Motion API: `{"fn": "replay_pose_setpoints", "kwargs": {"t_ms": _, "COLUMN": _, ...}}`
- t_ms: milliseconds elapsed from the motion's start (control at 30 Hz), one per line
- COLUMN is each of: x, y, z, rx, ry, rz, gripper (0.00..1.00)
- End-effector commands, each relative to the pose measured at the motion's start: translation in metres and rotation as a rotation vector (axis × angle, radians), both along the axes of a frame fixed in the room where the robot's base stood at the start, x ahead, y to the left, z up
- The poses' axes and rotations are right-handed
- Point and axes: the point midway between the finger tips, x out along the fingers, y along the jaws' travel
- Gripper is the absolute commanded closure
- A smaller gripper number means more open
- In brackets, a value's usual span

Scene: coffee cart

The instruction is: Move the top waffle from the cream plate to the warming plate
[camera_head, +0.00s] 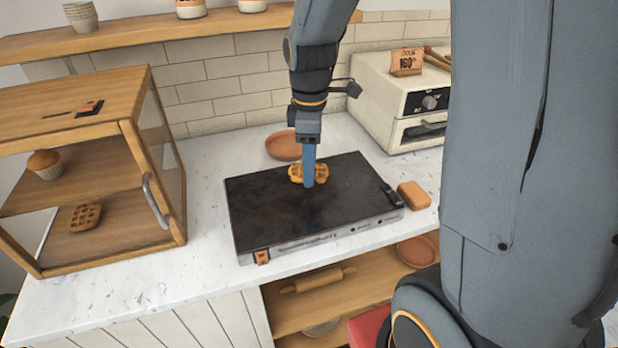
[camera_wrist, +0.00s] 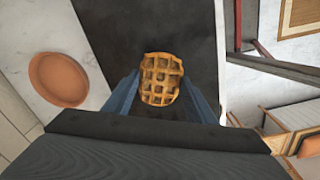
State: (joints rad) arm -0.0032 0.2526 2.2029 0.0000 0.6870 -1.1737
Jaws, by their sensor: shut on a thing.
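My gripper (camera_head: 308,180) points down over the black warming plate (camera_head: 262,210), with its blue fingers shut on a golden waffle (camera_head: 295,172). In the wrist view, the waffle (camera_wrist: 161,80) sits between the two fingers of my gripper (camera_wrist: 162,98), its grid face toward the camera. The dark surface of the warming plate (camera_wrist: 145,25) is behind it. I cannot tell whether the waffle touches that surface or hangs just above it. I do not see a cream plate in either view; an empty terracotta plate (camera_head: 283,146) lies behind the warming plate.
A wooden display case (camera_head: 75,100) with a muffin (camera_head: 44,163) and another waffle (camera_head: 86,216) stands at left. A cream oven (camera_head: 385,105) stands at back right. An orange-brown block (camera_head: 414,195) lies beside the warming plate. The counter (camera_head: 130,290) is clear at front left.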

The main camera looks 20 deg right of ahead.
Motion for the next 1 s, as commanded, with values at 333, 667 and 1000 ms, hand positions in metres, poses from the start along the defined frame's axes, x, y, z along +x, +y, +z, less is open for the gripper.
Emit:
{"fn": "replay_pose_setpoints", "kwargs": {"t_ms": 333, "x": -0.001, "y": 0.001, "z": -0.036, "rx": 0.0, "ry": 0.003, "rz": 0.001, "gripper": 0.71}}
{"fn": "replay_pose_setpoints", "kwargs": {"t_ms": 667, "x": 0.0, "y": 0.001, "z": -0.051, "rx": 0.0, "ry": -0.001, "rz": 0.001, "gripper": 0.71}}
{"fn": "replay_pose_setpoints", "kwargs": {"t_ms": 1000, "x": 0.0, "y": 0.001, "z": -0.053, "rx": 0.0, "ry": -0.001, "rz": 0.001, "gripper": 0.32}}
